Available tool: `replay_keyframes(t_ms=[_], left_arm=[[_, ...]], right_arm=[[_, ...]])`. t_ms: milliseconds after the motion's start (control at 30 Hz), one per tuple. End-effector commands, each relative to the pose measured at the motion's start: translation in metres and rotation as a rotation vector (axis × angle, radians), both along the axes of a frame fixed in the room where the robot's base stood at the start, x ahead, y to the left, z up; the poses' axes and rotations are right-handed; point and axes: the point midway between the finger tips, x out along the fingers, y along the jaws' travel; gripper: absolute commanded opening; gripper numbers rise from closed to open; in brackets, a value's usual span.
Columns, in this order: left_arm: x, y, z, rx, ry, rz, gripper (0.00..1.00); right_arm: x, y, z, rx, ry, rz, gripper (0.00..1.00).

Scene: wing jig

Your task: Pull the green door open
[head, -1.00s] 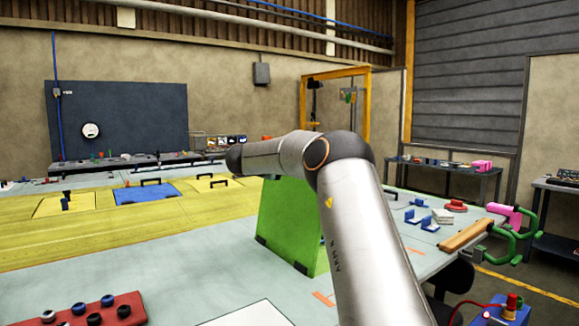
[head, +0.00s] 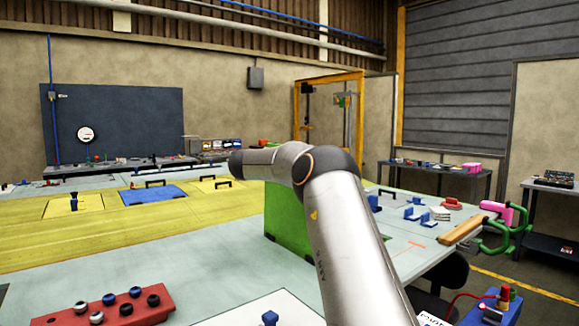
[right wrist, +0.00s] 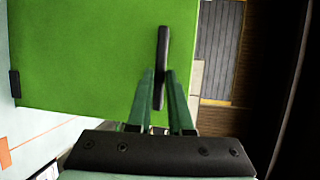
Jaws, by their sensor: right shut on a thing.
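The green door (head: 284,215) stands upright on the grey-green work surface in the head view, partly hidden behind my right arm. In the right wrist view the green door (right wrist: 85,55) fills the upper left, with a dark vertical bar handle (right wrist: 163,50) near its right edge. My right gripper (right wrist: 160,75) has its two green fingers on either side of the handle's lower part and is shut on it. The head view does not show the right gripper. My left gripper is in neither view. How far open the door is, I cannot tell.
A red block with round knobs (head: 105,310) and a white plate (head: 245,312) lie in front. Yellow panels and a blue panel (head: 150,193) with handles lie at left. A wooden bar (head: 462,230) and green clamps (head: 497,240) sit at the table's right edge.

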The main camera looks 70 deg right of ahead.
Motion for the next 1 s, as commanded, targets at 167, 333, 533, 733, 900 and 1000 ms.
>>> replay_keyframes(t_ms=[167, 333, 533, 733, 900, 1000], left_arm=[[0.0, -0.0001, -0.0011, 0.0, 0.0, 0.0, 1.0], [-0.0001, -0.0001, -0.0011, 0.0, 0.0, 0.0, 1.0], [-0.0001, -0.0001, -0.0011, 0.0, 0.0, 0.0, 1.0], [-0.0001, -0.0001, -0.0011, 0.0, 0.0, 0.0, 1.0], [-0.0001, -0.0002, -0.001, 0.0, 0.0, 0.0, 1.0], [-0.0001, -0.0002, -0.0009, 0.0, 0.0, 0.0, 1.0]], right_arm=[[-0.002, -0.0022, -0.0081, 0.015, -0.001, -0.004, 0.0], [-0.0024, -0.0026, -0.0084, 0.015, -0.001, -0.004, 0.0], [-0.0026, -0.0028, -0.0087, 0.016, -0.001, -0.005, 0.0], [-0.0028, -0.0027, -0.0088, 0.016, 0.0, -0.006, 0.29], [-0.0025, -0.0026, -0.0066, 0.012, -0.001, -0.005, 0.47], [-0.0022, -0.0023, -0.005, 0.009, 0.0, -0.003, 0.47]])
